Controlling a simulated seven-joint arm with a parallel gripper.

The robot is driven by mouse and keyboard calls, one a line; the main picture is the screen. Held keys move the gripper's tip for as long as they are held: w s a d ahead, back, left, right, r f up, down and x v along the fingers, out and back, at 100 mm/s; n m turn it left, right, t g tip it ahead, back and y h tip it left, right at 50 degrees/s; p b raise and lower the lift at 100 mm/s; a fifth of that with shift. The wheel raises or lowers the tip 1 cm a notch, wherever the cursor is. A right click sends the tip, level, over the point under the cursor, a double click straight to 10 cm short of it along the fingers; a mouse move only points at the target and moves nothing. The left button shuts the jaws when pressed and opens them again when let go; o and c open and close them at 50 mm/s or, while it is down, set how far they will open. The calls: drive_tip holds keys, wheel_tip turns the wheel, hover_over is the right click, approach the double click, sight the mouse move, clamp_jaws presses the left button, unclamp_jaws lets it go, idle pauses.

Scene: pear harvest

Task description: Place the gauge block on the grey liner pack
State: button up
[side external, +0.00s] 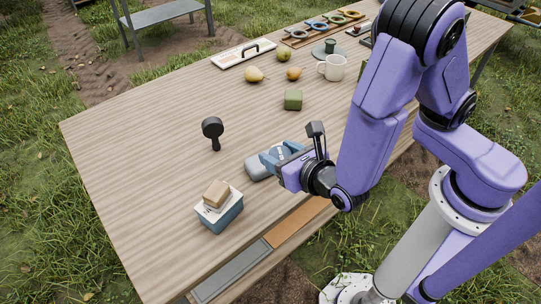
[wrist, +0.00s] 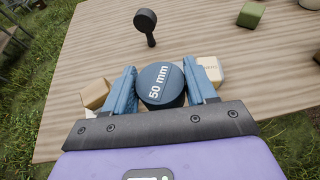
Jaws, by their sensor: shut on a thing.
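My gripper (wrist: 160,90) is shut on a round dark-blue piece marked "50 mm" (wrist: 160,82), which I take to be the gauge block. Its two blue fingers press its sides in the wrist view. In the side view my gripper (side external: 270,158) is low over the middle of the table. A rounded blue-grey thing (side external: 256,169) shows beside and below the fingers there; I cannot tell whether it is the held piece or the grey liner pack. The fingers hide part of it. No other thing is clearly the grey liner pack.
A blue box (side external: 220,218) with a white top carries a tan block (side external: 216,194), in front of my gripper. A green cube (side external: 293,100), pears (side external: 257,75) and a mug (side external: 333,67) are farther back. The table's left is clear.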

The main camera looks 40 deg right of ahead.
drive_tip(key=s+d+r+m+g+h, duration=0.1)
drive_tip(key=d+m+h, duration=0.1)
drive_tip(key=d, duration=0.3)
drive_tip(key=s+d+r+m+h, duration=0.1)
drive_tip(key=s+d+h, duration=0.1)
drive_tip(key=d, duration=0.4)
hover_over(271, 147)
drive_tip(key=s+a, duration=0.2)
drive_tip(key=s, duration=0.1)
wheel_tip(271, 147, down, 9)
drive_tip(key=shift+f, duration=0.1)
drive_tip(key=shift+w+f, duration=0.2)
drive_tip(key=shift+f, duration=0.05)
drive_tip(key=shift+a+f, duration=0.1)
drive_tip(key=shift+f, duration=1.35)
drive_tip(key=o, duration=1.1)
drive_tip(key=shift+f, duration=0.15)
drive_tip(key=shift+c, duration=0.2)
